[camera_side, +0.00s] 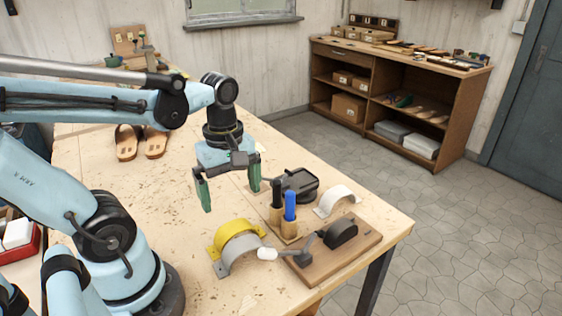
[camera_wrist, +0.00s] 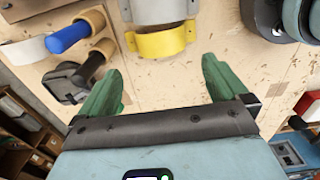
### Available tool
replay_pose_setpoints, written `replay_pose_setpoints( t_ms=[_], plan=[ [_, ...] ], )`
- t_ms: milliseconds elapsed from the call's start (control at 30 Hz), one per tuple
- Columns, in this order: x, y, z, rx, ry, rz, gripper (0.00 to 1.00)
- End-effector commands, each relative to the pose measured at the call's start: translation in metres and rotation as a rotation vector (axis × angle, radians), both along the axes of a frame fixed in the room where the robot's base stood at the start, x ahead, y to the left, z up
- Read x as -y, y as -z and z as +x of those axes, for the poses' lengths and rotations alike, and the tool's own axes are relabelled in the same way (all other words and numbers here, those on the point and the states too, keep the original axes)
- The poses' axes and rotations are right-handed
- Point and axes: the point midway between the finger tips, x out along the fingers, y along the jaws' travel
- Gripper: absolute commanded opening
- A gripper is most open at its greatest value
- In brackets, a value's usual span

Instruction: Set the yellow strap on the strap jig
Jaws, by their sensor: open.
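The yellow strap (camera_side: 229,231) is a low arch with flat end tabs on the workbench, close beside a grey arched strap (camera_side: 242,256). The yellow strap (camera_wrist: 161,43) also shows in the wrist view, ahead of the fingers. What looks like the strap jig (camera_side: 338,258) is a wooden board with a black rounded form and a white-tipped lever, right of the straps. My gripper (camera_side: 230,198) is open and empty, above the bench and behind the yellow strap. Its green fingers (camera_wrist: 160,88) stand apart in the wrist view, with bare bench between them.
A black device (camera_side: 300,184) and a white arched strap (camera_side: 336,199) lie behind. Sandals (camera_side: 141,141) lie far left. The bench beneath my gripper is clear.

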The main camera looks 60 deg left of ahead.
Motion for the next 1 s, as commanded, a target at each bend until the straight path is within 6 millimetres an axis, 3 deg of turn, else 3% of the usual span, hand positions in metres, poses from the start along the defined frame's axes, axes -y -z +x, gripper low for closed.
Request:
replay_pose_setpoints(
  t_ms=[200,367,467,800,1000],
  plan=[
    [0.0,-0.016,0.0,0.0,0.0,0.0,1.0],
    [0.002,-0.018,0.002,0.023,0.061,0.005,1.0],
    [0.006,-0.015,0.01,0.084,0.222,0.025,1.0],
    [0.032,-0.013,0.052,0.387,1.119,0.28,1.0],
    [0.043,-0.018,0.066,0.469,1.436,0.441,1.0]
  ],
)
